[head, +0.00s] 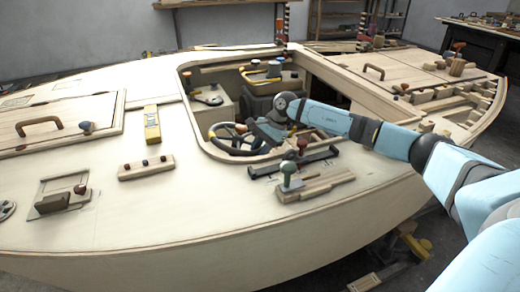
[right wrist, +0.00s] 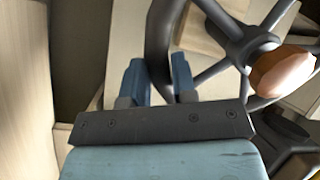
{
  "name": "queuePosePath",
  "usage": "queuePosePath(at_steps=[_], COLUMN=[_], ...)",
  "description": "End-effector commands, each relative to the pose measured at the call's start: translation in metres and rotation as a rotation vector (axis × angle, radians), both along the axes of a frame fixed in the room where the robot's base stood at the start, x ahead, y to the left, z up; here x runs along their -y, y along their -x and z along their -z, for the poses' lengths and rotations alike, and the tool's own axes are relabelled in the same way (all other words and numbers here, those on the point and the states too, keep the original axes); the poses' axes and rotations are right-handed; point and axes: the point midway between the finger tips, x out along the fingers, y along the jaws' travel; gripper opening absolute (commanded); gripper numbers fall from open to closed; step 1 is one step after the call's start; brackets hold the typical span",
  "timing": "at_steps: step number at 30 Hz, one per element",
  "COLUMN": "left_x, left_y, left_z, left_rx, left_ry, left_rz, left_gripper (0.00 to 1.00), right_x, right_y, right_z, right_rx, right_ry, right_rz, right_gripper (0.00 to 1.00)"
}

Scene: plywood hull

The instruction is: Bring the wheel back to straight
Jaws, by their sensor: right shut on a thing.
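My right gripper (head: 262,131) reaches in from the right, at the wheel's right side. In the right wrist view the wheel's dark rim (right wrist: 160,45) passes between the two blue fingers of my right gripper (right wrist: 158,78), which is shut on it. The spokes and a reddish-brown hub knob (right wrist: 283,72) show to the right. The arm hides part of the wheel. My left gripper is not in view.
The cockpit's raised edge (head: 196,125) surrounds the wheel closely. A yellow level (head: 152,125) and a block with several knobs (head: 146,168) lie to the left. The deck front is mostly clear.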

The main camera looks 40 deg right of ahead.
Motion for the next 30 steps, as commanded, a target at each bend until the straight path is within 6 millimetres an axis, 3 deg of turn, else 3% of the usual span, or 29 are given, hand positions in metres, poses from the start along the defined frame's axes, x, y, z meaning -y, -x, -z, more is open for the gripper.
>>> queuePosePath(at_steps=[1, 2, 4, 5, 17, 23, 30], left_x=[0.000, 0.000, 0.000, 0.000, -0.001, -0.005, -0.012], left_y=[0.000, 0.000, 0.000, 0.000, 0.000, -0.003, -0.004], left_z=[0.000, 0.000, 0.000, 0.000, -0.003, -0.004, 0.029], left_rx=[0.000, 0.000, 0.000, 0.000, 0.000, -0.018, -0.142], left_ry=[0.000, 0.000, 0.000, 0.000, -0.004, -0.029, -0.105], left_rz=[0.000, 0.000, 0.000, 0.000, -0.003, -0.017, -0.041], left_gripper=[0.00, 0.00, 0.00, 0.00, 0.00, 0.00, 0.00], right_x=[0.003, 0.003, 0.003, 0.002, 0.006, 0.025, 0.050], right_y=[0.001, 0.001, 0.001, 0.001, 0.001, 0.007, 0.016], right_z=[0.002, 0.002, 0.002, 0.001, -0.010, -0.046, -0.092], right_rx=[-0.004, -0.004, -0.004, -0.004, 0.000, 0.002, 0.000], right_ry=[0.005, 0.005, 0.005, 0.004, 0.002, 0.004, 0.004], right_rz=[0.004, 0.004, 0.004, 0.003, 0.003, 0.005, 0.004], right_gripper=[0.00, 0.30, 0.46, 0.49, 0.49, 0.49, 0.49])
